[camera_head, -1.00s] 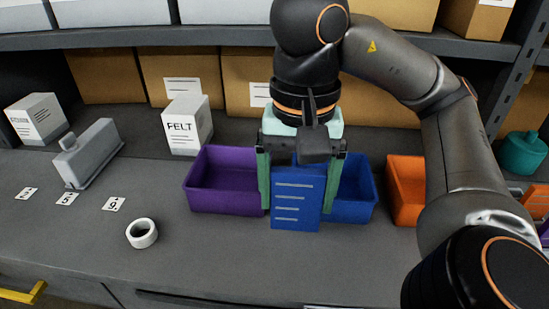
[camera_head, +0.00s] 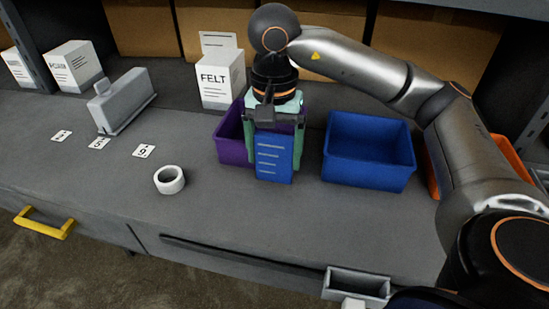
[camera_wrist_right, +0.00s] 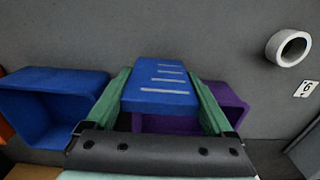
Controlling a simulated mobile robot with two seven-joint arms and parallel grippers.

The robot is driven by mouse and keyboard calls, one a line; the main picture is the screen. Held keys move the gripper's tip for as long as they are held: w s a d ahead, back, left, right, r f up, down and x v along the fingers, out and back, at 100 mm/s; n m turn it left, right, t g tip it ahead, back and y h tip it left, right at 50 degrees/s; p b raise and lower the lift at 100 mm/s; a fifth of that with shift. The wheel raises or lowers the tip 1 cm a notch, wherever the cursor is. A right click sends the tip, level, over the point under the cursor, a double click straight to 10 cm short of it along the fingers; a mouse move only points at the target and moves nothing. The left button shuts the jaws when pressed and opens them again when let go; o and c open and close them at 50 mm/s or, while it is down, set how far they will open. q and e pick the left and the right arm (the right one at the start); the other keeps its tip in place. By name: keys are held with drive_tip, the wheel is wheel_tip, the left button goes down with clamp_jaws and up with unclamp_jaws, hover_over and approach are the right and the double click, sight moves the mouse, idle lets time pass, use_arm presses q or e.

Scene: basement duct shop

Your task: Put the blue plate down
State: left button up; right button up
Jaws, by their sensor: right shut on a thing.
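The blue plate (camera_head: 274,158) has several pale lines on its face. My right gripper (camera_head: 273,165) is shut on it, with one green finger at each side edge. In the head view the plate is upright in front of the purple bin (camera_head: 231,146) and hides part of it. In the right wrist view the plate (camera_wrist_right: 160,86) sits between the green fingers, with the purple bin (camera_wrist_right: 232,106) partly behind. Whether the plate's lower edge touches the bench cannot be told. My left gripper is not in view.
A blue bin (camera_head: 368,150) stands right of the plate, and an orange bin (camera_head: 513,157) is partly behind my arm. A white ring (camera_head: 169,180), number cards (camera_head: 144,151), a grey block (camera_head: 122,100) and a FELT box (camera_head: 221,80) are to the left. Bare bench lies in front.

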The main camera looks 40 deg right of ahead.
drive_tip(key=shift+f, duration=0.6)
drive_tip(key=shift+f, duration=0.2)
drive_tip(key=o, duration=1.1)
drive_tip(key=shift+s, duration=0.1)
